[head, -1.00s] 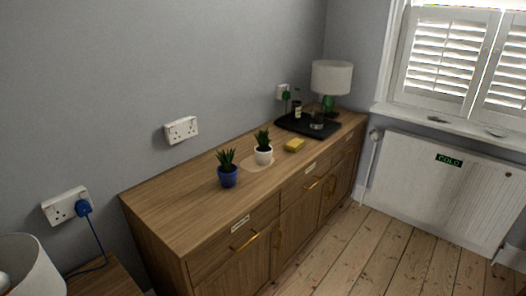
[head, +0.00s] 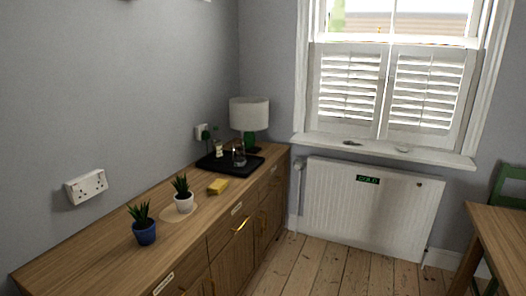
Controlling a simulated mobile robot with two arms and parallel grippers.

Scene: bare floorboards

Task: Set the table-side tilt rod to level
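The window has two white louvred shutter panels in its lower half. The right panel (head: 428,92) is on the side of the wooden table (head: 505,228). The left panel (head: 347,88) is on the sideboard side. The tilt rods are too small to make out, and the exact slat angle cannot be told. Neither of my grippers is in view.
A white radiator (head: 365,205) with a "COLD" label stands below the sill (head: 385,150). A wooden sideboard (head: 110,245) runs along the left wall with a lamp (head: 249,114), tray and plants. A green chair (head: 510,188) stands by the table. Floorboards (head: 310,265) before the radiator are clear.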

